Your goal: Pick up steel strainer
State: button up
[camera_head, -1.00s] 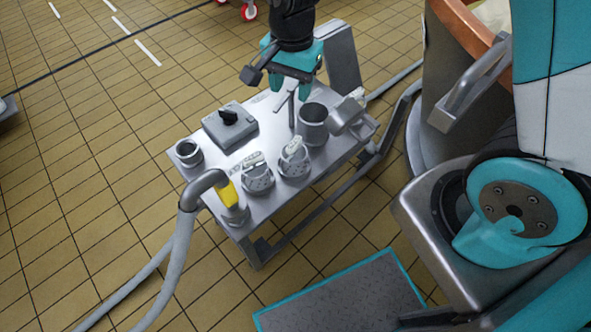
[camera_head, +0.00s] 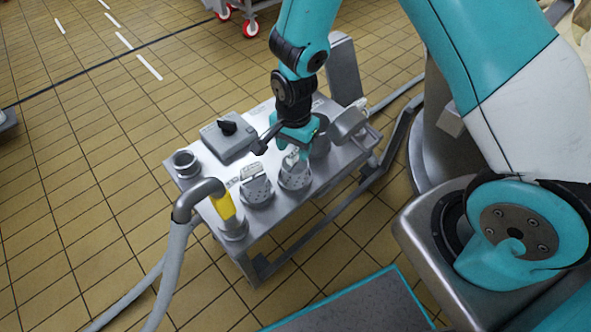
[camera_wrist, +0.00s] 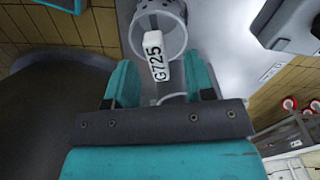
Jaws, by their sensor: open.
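Two perforated steel strainers stand on the steel cart (camera_head: 212,172), each with a pale tag. The right strainer (camera_head: 295,180) is under my gripper (camera_head: 297,150); the left strainer (camera_head: 257,193) stands beside it. In the wrist view, one strainer (camera_wrist: 162,32) is at the top centre, with its white tag (camera_wrist: 155,57) reading G725 pointing down between my fingers. My gripper (camera_wrist: 161,88) is open, with one finger on each side of the tag. I cannot tell whether the fingers touch it. The tag hides part of the strainer.
A grey box with a black knob (camera_head: 228,132), a small steel cup (camera_head: 186,164) and a hose pipe with a yellow part (camera_head: 224,206) are on the cart. A steel pot (camera_head: 320,143) is close behind my gripper. A tilted steel vessel (camera_head: 347,124) is right of it.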

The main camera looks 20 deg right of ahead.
notch_tip(320, 180, down, 3)
jog(key=shift+f, duration=0.15)
grip_shut()
notch_tip(320, 180, up, 20)
jog(key=p, duration=0.3)
jog(key=shift+p, duration=0.3)
dwell(0.3)
notch_tip(320, 180, up, 11)
jog(key=p, duration=1)
send_over(294, 152)
jog(key=shift+f, duration=0.2)
dwell(0.5)
